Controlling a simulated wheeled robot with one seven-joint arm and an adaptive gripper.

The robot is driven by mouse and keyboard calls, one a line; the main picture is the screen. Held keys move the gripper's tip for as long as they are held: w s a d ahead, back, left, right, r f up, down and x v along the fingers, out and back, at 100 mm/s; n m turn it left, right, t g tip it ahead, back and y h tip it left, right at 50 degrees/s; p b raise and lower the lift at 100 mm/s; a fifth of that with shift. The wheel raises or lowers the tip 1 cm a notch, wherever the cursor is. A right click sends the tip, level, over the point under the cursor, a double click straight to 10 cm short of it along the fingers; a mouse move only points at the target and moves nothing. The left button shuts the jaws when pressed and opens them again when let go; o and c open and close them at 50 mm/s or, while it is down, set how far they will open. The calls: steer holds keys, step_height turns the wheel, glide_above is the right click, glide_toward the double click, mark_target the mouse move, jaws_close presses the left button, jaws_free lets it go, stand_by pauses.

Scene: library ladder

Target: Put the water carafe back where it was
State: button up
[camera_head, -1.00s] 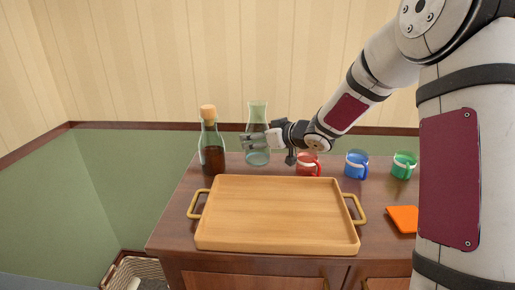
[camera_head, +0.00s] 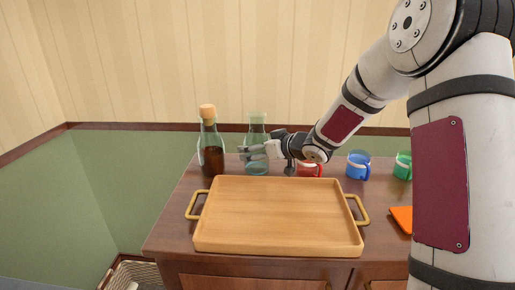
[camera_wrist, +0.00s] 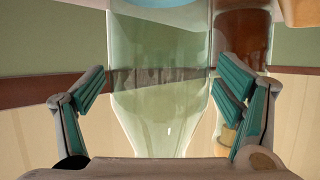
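The water carafe (camera_head: 257,130) is clear, pale green glass. It is upright behind the tray, between the corked bottle and the red mug. Its base is at or very near the cabinet top; I cannot tell if it touches. My gripper (camera_head: 250,152) reaches in from the right at the carafe's middle.
A corked bottle of dark liquid (camera_head: 210,150) stands close left of the carafe. A wooden tray (camera_head: 278,215) fills the front. A red mug (camera_head: 310,169), blue mug (camera_head: 358,165) and green mug (camera_head: 403,165) stand to the right, near an orange item (camera_head: 402,217).

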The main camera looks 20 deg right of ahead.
steer(key=shift+r, duration=0.15)
steer(key=shift+s+d+r, duration=0.15)
steer(key=shift+s, duration=0.05)
steer(key=s+d+r+m+g+h+p, duration=0.1)
steer(key=s+d+r+h, duration=0.25)
steer(key=s, duration=0.45)
steer(key=s+d+r+m+g+h+p, duration=0.1)
steer(key=s+d+r+m+g+h, duration=0.2)
steer(key=s, duration=0.5)
steer(key=s+d+r+h+p, duration=0.1)
steer(key=s+d+r+h, duration=0.3)
steer(key=s, duration=0.4)
steer(key=s+a+f+g+y, duration=0.1)
steer(key=s+a, duration=0.4)
steer(key=s, duration=0.9)
steer(key=s+a+f+m+g+y, duration=0.1)
steer(key=s+a+g+y, duration=0.2)
steer(key=s, duration=1.1)
steer(key=a+g, duration=0.2)
steer(key=shift+s+a+g, duration=0.3)
steer(key=shift+g, duration=0.1)
steer(key=shift+y, duration=0.25)
